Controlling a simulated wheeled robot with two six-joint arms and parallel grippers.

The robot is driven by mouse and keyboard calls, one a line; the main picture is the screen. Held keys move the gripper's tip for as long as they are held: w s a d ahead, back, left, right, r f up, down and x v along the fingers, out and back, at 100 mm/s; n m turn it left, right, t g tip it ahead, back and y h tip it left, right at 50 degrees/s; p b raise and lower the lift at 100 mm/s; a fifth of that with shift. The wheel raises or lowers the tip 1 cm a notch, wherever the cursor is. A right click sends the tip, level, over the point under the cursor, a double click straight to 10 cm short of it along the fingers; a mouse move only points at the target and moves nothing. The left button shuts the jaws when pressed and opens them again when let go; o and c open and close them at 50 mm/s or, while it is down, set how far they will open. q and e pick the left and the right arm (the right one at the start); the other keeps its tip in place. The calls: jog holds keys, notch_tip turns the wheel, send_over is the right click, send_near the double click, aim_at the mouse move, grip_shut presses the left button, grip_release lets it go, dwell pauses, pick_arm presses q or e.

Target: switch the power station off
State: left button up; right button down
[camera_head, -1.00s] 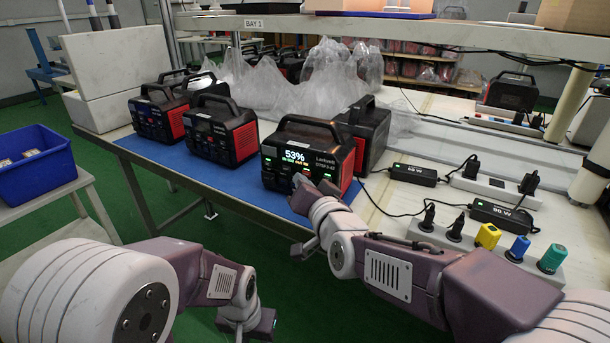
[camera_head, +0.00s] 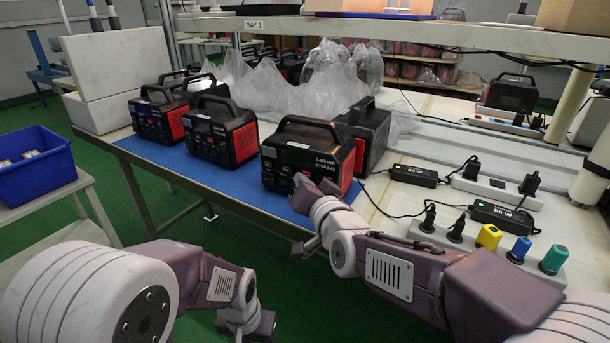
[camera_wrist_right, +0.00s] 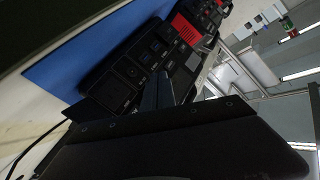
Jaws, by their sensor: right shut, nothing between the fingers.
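The power station (camera_head: 318,163) is a black box with red sides, a top handle and the label "Larkwell". It stands upright on the blue mat (camera_head: 268,189) near the table's front edge. Its screen is dark and no panel lights show. My right gripper (camera_head: 300,184) is shut and empty, its tips at the lower front panel; I cannot tell if they touch. In the right wrist view the fingers (camera_wrist_right: 158,92) point at the dark front panel (camera_wrist_right: 128,80) with its sockets. My left gripper (camera_head: 262,326) hangs low in front of the table; its jaws are unclear.
Similar power stations (camera_head: 220,133) stand to the left, and another black unit (camera_head: 366,134) is right behind. Clear plastic wrap (camera_head: 300,85) lies behind them. Chargers and a power strip (camera_head: 480,243) with plugs and cables lie to the right. A blue bin (camera_head: 36,176) is far left.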

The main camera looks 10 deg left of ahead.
jog(key=shift+s+a, duration=0.15)
jog(key=shift+s, duration=0.5)
jog(key=s+a+p, duration=0.1)
jog(key=s+p, duration=0.2)
jog(key=s, duration=0.2)
jog(key=shift+s+a, duration=0.3)
jog(key=shift+s, duration=0.1)
